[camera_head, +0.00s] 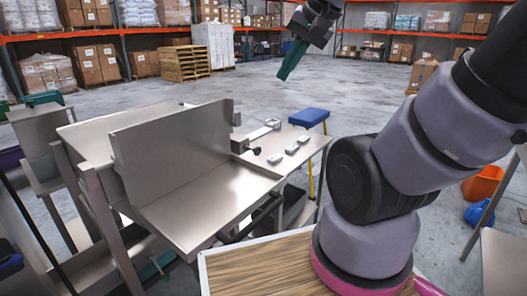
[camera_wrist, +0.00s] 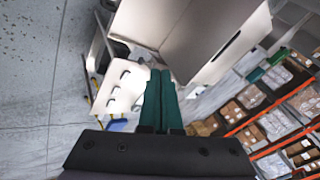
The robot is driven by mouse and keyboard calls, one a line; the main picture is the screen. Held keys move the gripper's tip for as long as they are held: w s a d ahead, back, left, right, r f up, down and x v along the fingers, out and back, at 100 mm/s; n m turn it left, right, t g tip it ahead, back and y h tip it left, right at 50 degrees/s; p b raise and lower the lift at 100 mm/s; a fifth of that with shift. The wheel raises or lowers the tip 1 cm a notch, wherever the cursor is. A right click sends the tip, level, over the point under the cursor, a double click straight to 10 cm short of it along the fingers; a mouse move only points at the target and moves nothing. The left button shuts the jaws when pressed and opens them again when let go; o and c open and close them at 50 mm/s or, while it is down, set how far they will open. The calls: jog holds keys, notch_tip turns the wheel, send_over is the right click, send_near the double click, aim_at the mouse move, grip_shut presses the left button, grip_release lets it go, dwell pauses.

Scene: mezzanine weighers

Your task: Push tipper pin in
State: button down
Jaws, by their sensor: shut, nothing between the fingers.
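The tipper is a bare metal tray with an upright back plate (camera_head: 175,150), on a metal frame at left centre; its metal panels (camera_wrist: 180,25) fill the top of the wrist view. A small dark knob (camera_head: 256,151), which looks like the tipper pin, sticks out from a bracket on the right side of the back plate. How deep the pin sits I cannot tell. My gripper (camera_head: 283,75), with green fingers, is shut and empty, held high above and beyond the tipper. Its fingers (camera_wrist: 160,75) point toward the tipper in the wrist view. The pin is not distinguishable there.
A small side table (camera_head: 308,150) with several metal blocks stands right of the tipper; it shows in the wrist view (camera_wrist: 115,95). A blue-topped stool (camera_head: 308,117) stands behind it. An orange bin (camera_head: 482,184) is at right. Open floor (camera_head: 250,85) lies beyond, before racks.

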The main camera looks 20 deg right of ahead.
jog(key=w+f+m+g+y, duration=0.1)
jog(key=w+f+m+y, duration=0.3)
jog(key=w+f+m, duration=0.8)
jog(key=w+d+f+m+t+h, duration=0.1)
jog(key=w+d+f+m, duration=0.1)
jog(key=d+f+m, duration=0.3)
jog(key=w+d+f+m+t+h, duration=0.1)
jog(key=w+d+f+m, duration=0.2)
jog(key=f, duration=0.6)
jog(key=d+m, duration=0.2)
jog(key=m, duration=0.1)
jog(key=shift+w+d, duration=0.15)
jog(key=shift+w, duration=0.1)
send_near(259, 154)
jog(key=s+f+x, duration=0.1)
jog(key=x, duration=0.4)
jog(key=shift+w+r, duration=0.1)
jog(key=shift+w, duration=0.55)
